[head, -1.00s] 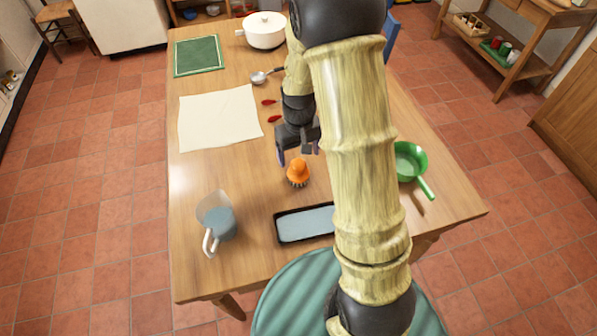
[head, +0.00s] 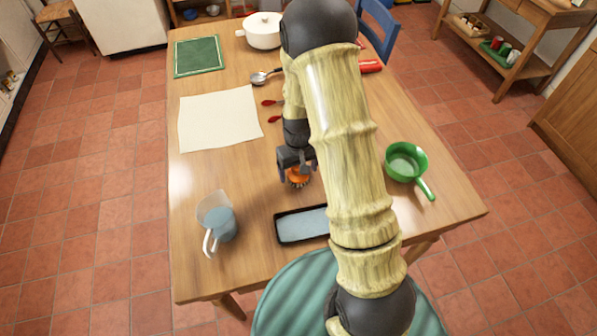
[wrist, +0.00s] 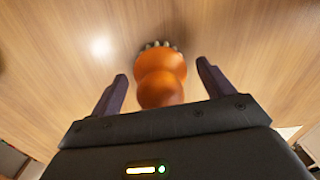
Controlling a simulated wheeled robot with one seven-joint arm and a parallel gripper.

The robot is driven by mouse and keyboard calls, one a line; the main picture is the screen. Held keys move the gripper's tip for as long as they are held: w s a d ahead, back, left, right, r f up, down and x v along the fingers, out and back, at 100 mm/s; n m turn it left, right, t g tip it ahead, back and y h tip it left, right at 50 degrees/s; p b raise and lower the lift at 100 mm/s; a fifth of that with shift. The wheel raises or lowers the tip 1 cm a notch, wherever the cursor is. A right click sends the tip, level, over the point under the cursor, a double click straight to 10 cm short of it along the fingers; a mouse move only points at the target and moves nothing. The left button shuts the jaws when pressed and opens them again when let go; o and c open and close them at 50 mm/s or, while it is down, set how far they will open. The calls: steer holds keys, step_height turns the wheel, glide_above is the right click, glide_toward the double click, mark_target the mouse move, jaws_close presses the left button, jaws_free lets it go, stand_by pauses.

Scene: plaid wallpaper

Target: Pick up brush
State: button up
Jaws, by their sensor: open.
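The brush (head: 299,181) has a rounded orange handle and dark bristles, and it stands on the wooden table. In the head view my gripper (head: 296,172) is right over it and hides its upper part. In the wrist view the brush (wrist: 161,75) lies between the two dark fingers of my gripper (wrist: 160,85), with a visible gap on each side. The fingers are open and I see no contact with the brush. Its bristle end points away from the gripper.
A black tray (head: 279,229) lies just in front of the brush, and a measuring jug (head: 222,224) stands to the left. A green pan (head: 417,175) is to the right. A cream cloth (head: 215,118), a spoon (head: 260,77) and a white pot (head: 262,33) are farther back.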

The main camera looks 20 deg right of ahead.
steer(key=shift+f, duration=0.2)
stand_by(0.4)
steer(key=c, duration=1.1)
step_height(320, 180, up, 10)
steer(key=shift+r, duration=0.1)
